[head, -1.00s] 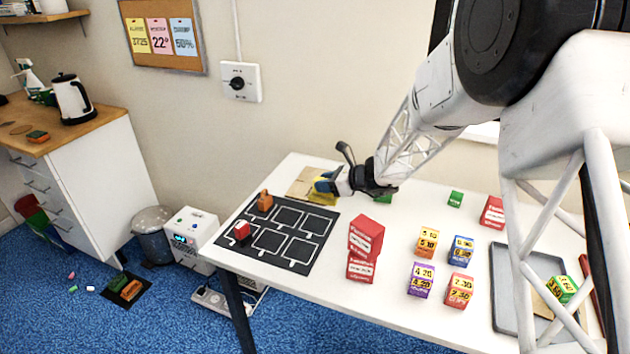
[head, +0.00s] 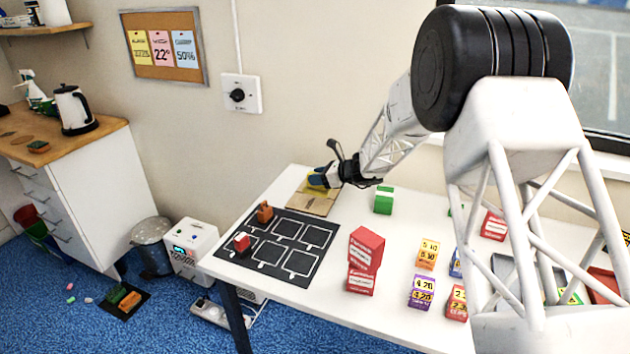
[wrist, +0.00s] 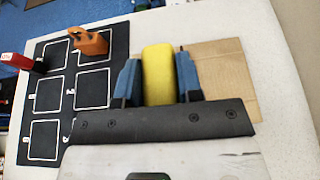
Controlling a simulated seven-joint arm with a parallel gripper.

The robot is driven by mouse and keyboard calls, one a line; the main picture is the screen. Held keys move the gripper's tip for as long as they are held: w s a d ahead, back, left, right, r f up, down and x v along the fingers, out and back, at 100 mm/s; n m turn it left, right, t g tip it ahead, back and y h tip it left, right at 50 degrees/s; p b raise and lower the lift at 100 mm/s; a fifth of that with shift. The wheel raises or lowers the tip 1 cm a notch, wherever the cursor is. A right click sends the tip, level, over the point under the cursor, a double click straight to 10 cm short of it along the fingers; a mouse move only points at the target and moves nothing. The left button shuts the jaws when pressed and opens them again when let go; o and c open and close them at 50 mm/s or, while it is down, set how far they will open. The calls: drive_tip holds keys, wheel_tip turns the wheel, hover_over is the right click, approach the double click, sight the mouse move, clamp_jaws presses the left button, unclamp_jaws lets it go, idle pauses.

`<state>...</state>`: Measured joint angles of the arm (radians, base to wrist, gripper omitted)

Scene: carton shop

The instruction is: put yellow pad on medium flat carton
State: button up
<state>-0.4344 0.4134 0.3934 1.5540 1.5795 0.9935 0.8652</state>
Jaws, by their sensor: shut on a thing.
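My gripper (head: 319,180) is shut on the yellow pad (head: 313,183), a rounded yellow block. In the wrist view the pad (wrist: 158,72) stands between the two blue fingers of the gripper (wrist: 158,80). A flat brown carton (head: 308,201) lies at the back left of the white table. The pad is over or at the carton's far part in the head view; whether they touch I cannot tell. In the wrist view the carton (wrist: 226,75) shows mainly right of the fingers, partly hidden by the gripper.
A black mat (head: 265,271) with white outlined squares lies beside the carton, holding an orange piece (head: 265,212) and a red piece (head: 242,243). A green box (head: 384,200) stands right of the carton. Stacked red boxes (head: 365,250) and several priced boxes stand nearer the front.

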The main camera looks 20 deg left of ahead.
drive_tip(key=w+a, duration=0.2)
drive_tip(key=w, duration=0.1)
drive_tip(key=shift+w+a+f, duration=0.15)
drive_tip(key=shift+w, duration=0.1)
drive_tip(key=shift+f, duration=0.1)
drive_tip(key=shift+f, duration=1.7)
drive_tip(key=shift+f, duration=0.1)
drive_tip(key=o, duration=0.9)
